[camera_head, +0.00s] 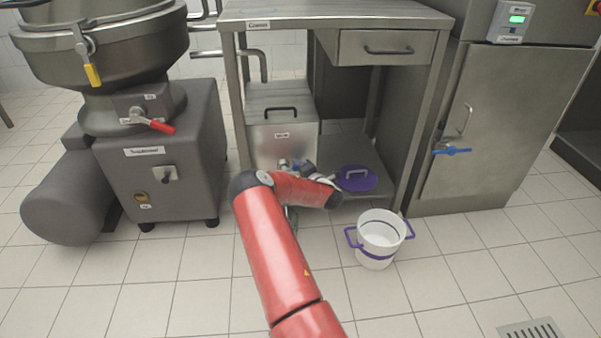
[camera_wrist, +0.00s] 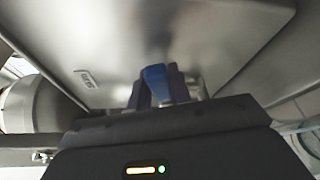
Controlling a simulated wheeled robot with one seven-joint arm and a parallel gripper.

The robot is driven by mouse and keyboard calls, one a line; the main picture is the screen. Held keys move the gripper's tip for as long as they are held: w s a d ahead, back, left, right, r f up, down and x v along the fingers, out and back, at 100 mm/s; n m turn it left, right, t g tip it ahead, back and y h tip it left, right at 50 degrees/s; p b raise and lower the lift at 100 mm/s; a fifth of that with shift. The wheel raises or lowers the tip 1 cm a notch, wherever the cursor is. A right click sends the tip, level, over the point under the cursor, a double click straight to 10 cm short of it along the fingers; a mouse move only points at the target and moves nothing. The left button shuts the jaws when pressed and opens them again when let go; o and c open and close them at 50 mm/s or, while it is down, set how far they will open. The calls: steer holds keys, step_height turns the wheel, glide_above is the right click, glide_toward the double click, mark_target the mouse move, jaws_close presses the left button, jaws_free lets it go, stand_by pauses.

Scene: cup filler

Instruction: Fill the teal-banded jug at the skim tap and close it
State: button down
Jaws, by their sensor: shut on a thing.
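A steel box dispenser (camera_head: 268,132) with a small label, too blurred to read for certain, stands on the bench's lower shelf. Its tap (camera_head: 283,164) is low on its front. My gripper (camera_head: 302,168) is at this tap. In the wrist view my gripper (camera_wrist: 158,88) is shut on a bright blue tap lever (camera_wrist: 154,76) between its dark blue fingers. A pale, teal-tinted curved rim (camera_wrist: 298,127) shows at the wrist view's right edge, possibly the jug. My red arm covers the area below the tap in the head view, so its fill cannot be seen.
A white bucket with a purple band (camera_head: 380,236) stands open on the floor. A purple lid (camera_head: 356,178) lies on the lower shelf. A cabinet (camera_head: 505,120) at right has another blue lever (camera_head: 452,150). A mixer (camera_head: 165,160) stands left.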

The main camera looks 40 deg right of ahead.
steer(key=shift+w+a+r+n+g, duration=0.15)
steer(key=shift+r+n+g, duration=0.2)
steer(key=shift+n, duration=0.35)
steer(key=c, duration=1.3)
jaws_free()
steer(key=v, duration=0.8)
steer(key=shift+p, duration=0.4)
